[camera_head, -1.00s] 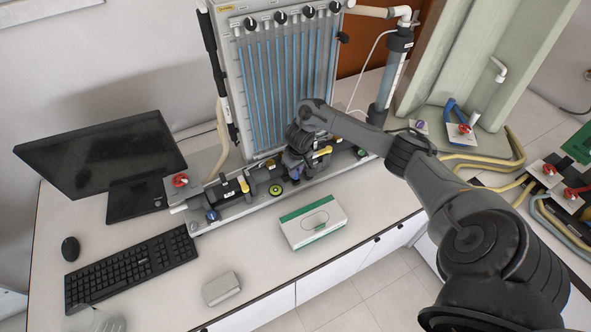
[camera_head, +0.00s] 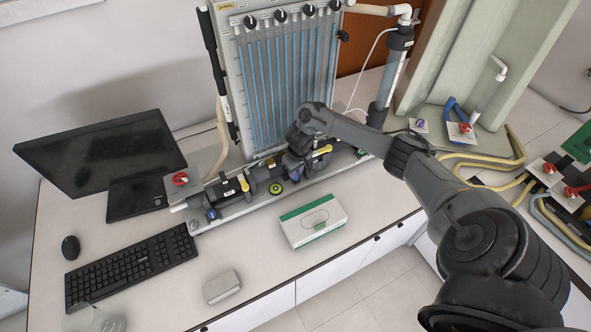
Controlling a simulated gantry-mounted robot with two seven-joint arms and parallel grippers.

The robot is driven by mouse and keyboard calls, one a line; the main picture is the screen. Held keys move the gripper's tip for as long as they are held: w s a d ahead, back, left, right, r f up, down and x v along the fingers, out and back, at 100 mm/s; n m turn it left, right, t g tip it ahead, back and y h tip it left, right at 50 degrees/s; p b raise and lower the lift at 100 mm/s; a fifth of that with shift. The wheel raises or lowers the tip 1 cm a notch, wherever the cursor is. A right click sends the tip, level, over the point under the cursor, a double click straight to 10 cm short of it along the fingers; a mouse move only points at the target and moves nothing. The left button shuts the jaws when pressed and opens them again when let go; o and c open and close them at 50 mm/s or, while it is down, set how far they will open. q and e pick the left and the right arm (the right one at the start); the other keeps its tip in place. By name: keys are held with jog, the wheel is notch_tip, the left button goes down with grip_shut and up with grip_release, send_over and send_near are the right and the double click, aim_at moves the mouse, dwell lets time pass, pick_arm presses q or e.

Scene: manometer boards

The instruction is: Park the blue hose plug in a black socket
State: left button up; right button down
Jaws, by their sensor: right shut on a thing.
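My right arm reaches in from the right to the pipe rig in front of the manometer board (camera_head: 262,92). My right gripper (camera_head: 293,172) points down at the rig, just right of a green-rimmed round fitting (camera_head: 275,188). It is shut on a small dark-blue piece that looks like the blue hose plug (camera_head: 296,169); the fingers and shadow hide most of it. The black sockets cannot be told apart from the dark fittings around the gripper. I cannot tell whether the plug touches a socket.
Yellow levers (camera_head: 322,151), a red valve knob (camera_head: 180,179) and a blue knob (camera_head: 212,214) crowd the rig's base. A green-and-white box (camera_head: 314,222) stands in front, with a keyboard (camera_head: 130,262) and monitor (camera_head: 100,155) at left.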

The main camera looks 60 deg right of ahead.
jog(key=c, duration=1)
grip_release()
jog(key=shift+o, duration=0.2)
jog(key=shift+r, duration=0.5)
jog(key=r+p, duration=0.1)
jog(key=r, duration=0.1)
jog(key=r+p, duration=0.1)
jog(key=r, duration=0.2)
jog(key=s+r, duration=0.1)
jog(key=r, duration=0.2)
jog(key=shift+a+r+p, duration=0.1)
jog(key=shift+a+p, duration=0.05)
jog(key=shift+p, duration=0.25)
jog(key=shift+s+r+p, duration=0.15)
jog(key=shift+r+p, duration=0.2)
jog(key=shift+r, duration=0.45)
jog(key=shift+a, duration=0.1)
